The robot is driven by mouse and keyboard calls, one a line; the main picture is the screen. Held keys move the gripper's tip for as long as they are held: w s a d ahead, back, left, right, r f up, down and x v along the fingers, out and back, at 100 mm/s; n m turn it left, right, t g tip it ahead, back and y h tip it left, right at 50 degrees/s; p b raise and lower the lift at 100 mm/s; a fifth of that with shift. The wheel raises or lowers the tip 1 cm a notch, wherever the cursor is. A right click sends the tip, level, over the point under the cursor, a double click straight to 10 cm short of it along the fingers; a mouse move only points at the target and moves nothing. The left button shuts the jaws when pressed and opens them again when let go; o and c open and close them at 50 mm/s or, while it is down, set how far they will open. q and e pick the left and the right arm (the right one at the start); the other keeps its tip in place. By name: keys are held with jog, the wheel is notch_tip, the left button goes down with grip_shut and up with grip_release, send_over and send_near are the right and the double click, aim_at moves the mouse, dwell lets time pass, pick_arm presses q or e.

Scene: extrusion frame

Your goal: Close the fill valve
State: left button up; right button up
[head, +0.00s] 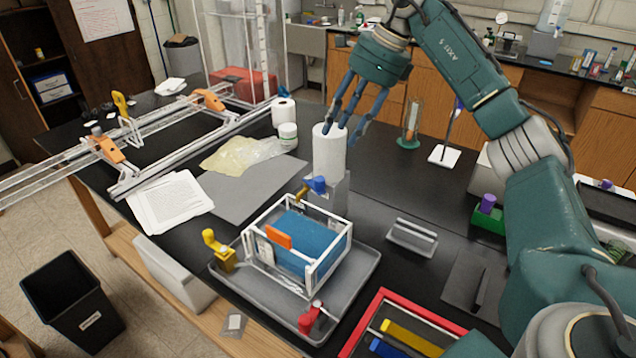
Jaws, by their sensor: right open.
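A small tank with a white frame and blue sides (318,240) stands in a grey tray (362,270) on the black bench. A blue-handled valve (317,185) with a brass-coloured spout is at the tank's back edge, by a grey block. A yellow-handled valve (217,248) is at the tray's left edge, and a red-handled one (309,317) is at its front. No readable label shows which is the fill valve. My right gripper (348,130) is open, fingers pointing down, above and behind the blue handle, near a white roll (329,152). It appears empty. My left gripper is out of view.
A grey handled block (411,236) and a red-edged tray (385,296) with coloured bars lie to the right. A rail frame (165,135), papers (172,202) and a crumpled clear bag (262,149) lie to the left. Bare bench shows right of the roll.

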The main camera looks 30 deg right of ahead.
jog(key=b, duration=0.3)
send_near(321, 178)
jog(key=r, duration=0.2)
jog(key=x, duration=0.3)
jog(key=p+x, duration=0.1)
jog(key=x, duration=0.2)
jog(key=p+x, duration=0.1)
jog(key=x, duration=0.3)
jog(key=shift+s+d+f, duration=0.15)
jog(key=shift+s+d, duration=0.1)
jog(key=shift+s, duration=0.05)
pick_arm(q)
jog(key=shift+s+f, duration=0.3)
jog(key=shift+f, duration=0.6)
pick_arm(e)
jog(key=shift+w+a+f, duration=0.1)
jog(key=shift+a+f, duration=0.05)
jog(key=shift+f, duration=0.4)
jog(key=shift+r, duration=0.1)
grip_shut()
